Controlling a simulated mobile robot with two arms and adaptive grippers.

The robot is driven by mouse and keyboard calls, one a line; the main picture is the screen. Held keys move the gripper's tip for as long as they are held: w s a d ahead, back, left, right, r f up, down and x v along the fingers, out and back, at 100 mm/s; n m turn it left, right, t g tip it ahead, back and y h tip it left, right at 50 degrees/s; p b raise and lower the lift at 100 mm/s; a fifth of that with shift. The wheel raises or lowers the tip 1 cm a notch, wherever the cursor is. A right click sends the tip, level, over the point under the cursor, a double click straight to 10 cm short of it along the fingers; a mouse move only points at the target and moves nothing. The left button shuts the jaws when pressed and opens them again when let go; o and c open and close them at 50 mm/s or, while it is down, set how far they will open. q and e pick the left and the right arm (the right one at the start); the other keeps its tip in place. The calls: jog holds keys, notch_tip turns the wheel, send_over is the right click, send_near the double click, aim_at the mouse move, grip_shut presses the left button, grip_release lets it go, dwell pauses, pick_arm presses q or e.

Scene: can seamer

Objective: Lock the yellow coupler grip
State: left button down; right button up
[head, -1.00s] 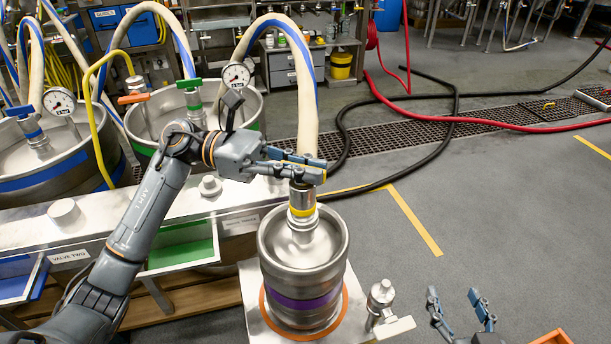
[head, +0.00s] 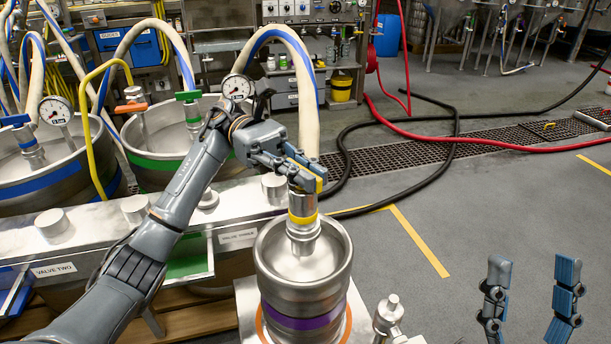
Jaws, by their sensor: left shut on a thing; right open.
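The metal coupler with a yellow ring (head: 302,218) stands upright on the neck of a steel keg (head: 300,270) with a purple band. My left gripper (head: 308,177) is shut at the coupler's top, on the yellow coupler grip (head: 319,185). Only a small yellow part of the grip shows; the fingers hide the rest. A cream hose (head: 306,110) with a blue stripe comes down behind the fingers. My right gripper (head: 530,295) is open and empty at the lower right, its fingers wide apart, away from the keg.
A metal fitting (head: 388,315) stands right of the keg. A steel bench (head: 95,232) labelled valve two and valve three runs along the left, with large vessels (head: 40,185) behind it. Black and red hoses (head: 470,147) cross the floor. The floor at right is mostly clear.

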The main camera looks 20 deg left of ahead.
dwell(0.3)
pick_arm(q)
jog(key=c, duration=1.4)
grip_release()
jog(key=shift+v, duration=3.8)
